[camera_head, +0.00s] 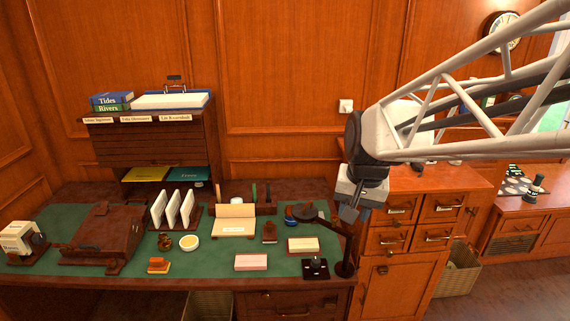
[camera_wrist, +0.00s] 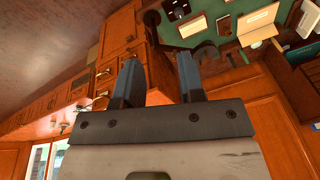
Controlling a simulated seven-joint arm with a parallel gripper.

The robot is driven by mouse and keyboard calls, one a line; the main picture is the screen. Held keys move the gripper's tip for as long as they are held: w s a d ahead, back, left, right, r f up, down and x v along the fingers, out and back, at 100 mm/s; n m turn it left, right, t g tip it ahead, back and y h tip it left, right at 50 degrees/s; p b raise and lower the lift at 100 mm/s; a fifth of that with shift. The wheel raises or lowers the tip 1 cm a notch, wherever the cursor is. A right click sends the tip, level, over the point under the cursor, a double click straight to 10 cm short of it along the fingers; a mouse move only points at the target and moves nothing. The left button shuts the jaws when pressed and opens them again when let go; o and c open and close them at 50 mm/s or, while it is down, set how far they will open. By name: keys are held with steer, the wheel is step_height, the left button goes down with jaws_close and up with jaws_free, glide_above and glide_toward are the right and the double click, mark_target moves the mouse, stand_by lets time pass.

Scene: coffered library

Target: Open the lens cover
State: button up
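A dark round disc (camera_head: 303,211), which looks like the covered lens, sits on a thin arm from a dark post (camera_head: 346,268) at the desk's right end. I cannot make out the lid's edge or hinge; the disc looks closed over from above. My gripper (camera_head: 350,212) hangs just right of the disc and above the desk edge, apart from it. In the wrist view my gripper (camera_wrist: 158,62) shows two separated fingers with nothing between them. Dark rounded parts, seemingly of the lens stand (camera_wrist: 204,52), lie beyond the right finger.
A wooden drawer cabinet (camera_head: 400,270) stands close right. Open air surrounds my gripper.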

steer(key=w+a+f+m, duration=0.2)
steer(key=w+f, duration=0.1)
steer(key=w, duration=1.1)
steer(key=m+y, duration=0.1)
steer(key=m, duration=0.2)
glide_toward(309, 202)
steer(key=shift+w+a+f+g, duration=0.1)
steer(key=shift+w+f+g, duration=0.05)
steer(key=shift+w+g, duration=0.2)
steer(key=shift+f, duration=0.1)
steer(key=shift+w+a+f, duration=0.15)
steer(key=shift+a+f, duration=0.05)
steer(key=shift+f, duration=1.05)
steer(key=shift+w+a+f, duration=0.15)
steer(key=shift+w+f, duration=0.05)
steer(key=shift+f, duration=1.05)
steer(key=shift+w+a+f, duration=0.15)
steer(key=shift+a+f, duration=0.05)
steer(key=shift+f, duration=1.05)
jaws_close()
